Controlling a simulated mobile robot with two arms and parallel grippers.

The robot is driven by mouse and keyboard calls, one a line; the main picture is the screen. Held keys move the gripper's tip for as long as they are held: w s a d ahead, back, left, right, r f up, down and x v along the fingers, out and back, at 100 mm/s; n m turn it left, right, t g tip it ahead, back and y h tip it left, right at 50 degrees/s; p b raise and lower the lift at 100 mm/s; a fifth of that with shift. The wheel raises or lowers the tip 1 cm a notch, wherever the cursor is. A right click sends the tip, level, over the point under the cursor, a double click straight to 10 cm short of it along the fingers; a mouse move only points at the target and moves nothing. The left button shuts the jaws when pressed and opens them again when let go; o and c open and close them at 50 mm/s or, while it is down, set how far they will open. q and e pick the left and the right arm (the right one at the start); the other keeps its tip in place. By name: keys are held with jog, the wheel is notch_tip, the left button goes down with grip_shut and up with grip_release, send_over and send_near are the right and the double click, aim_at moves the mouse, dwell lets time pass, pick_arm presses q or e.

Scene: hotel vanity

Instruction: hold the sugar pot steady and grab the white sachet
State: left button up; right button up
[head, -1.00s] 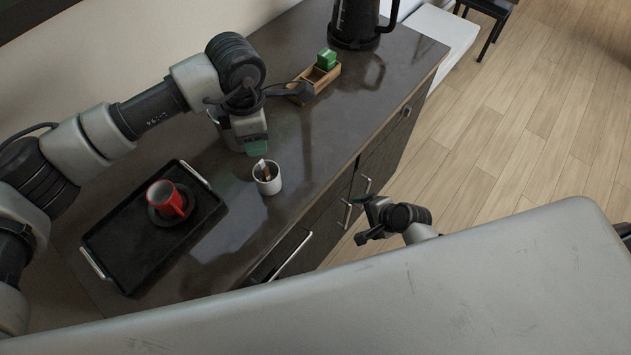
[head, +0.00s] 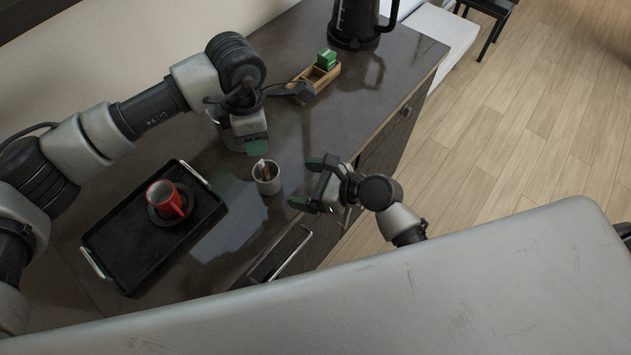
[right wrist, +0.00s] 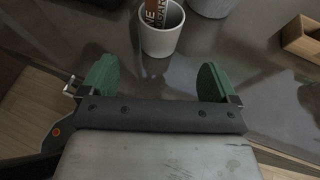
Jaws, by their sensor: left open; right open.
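The sugar pot (head: 268,187), a small pale cup, stands upright on the dark counter; it also shows in the right wrist view (right wrist: 159,42). A brown sachet (right wrist: 158,12) with white lettering sticks up from it. In the head view a small white sachet end (head: 262,162) shows at its rim, too small to tell clearly. My left gripper (head: 257,146) is open just behind the pot, apart from it, one finger mostly hidden. My right gripper (head: 308,183) is open and empty, to the right of the pot, its green fingers (right wrist: 158,75) facing it.
A black tray (head: 120,268) with a red cup (head: 165,196) lies to the left. A wooden box (head: 324,76) with green packets (head: 326,59) and a black kettle (head: 354,20) stand farther back. A grey container (head: 224,128) is partly hidden by my left gripper.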

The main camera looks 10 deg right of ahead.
aim_at(279, 180)
jog(key=x, duration=0.8)
jog(key=shift+w+a+f, duration=0.2)
jog(key=shift+a, duration=0.1)
jog(key=shift+c, duration=0.3)
